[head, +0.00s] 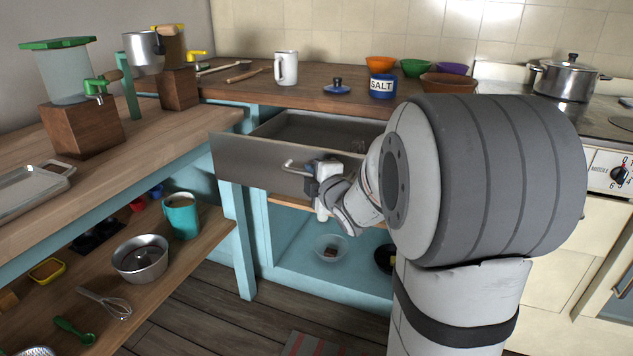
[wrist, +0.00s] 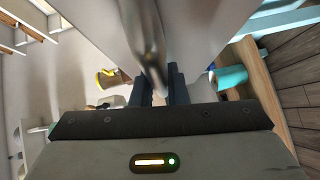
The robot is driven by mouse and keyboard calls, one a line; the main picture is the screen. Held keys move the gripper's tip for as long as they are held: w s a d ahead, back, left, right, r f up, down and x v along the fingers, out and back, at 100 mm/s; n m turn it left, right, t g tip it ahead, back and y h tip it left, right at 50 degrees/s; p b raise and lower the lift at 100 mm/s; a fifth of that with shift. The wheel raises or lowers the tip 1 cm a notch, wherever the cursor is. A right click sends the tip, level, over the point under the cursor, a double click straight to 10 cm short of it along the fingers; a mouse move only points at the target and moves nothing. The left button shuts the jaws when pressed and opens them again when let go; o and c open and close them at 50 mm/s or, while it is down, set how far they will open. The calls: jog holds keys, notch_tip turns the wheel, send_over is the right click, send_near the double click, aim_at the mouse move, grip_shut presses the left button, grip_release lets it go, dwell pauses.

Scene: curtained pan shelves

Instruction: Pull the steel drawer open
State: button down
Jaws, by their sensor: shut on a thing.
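The steel drawer (head: 262,170) is pulled out from under the wooden counter in the head view, with its dark inside showing from above. Its bar handle (head: 294,167) runs across the front. My gripper (head: 313,177) is at the right part of the handle and shut on it. In the wrist view the drawer handle (wrist: 146,45) runs down between the two dark fingers of my gripper (wrist: 159,85). My arm hides the right end of the drawer front.
A wooden side table (head: 130,110) with drink dispensers stands at the left, close to the drawer's left corner. Below the drawer is an open blue shelf (head: 290,250) with a glass bowl (head: 331,247). A stove with a steel pot (head: 568,78) is at the right.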

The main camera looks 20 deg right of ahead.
jog(key=shift+s+a+f+b, duration=0.25)
jog(key=shift+s+a+b, duration=0.25)
jog(key=shift+s, duration=0.45)
jog(key=shift+a, duration=0.15)
jog(key=c, duration=1.8)
grip_release()
jog(key=o, duration=0.4)
jog(key=shift+r, duration=0.15)
jog(key=shift+c, duration=0.2)
jog(key=shift+a, duration=0.1)
jog(key=s+r+p, duration=0.1)
jog(key=s, duration=0.6)
jog(key=shift+s+d+p, duration=0.3)
jog(key=shift+s+p, duration=0.05)
jog(key=shift+s, duration=0.05)
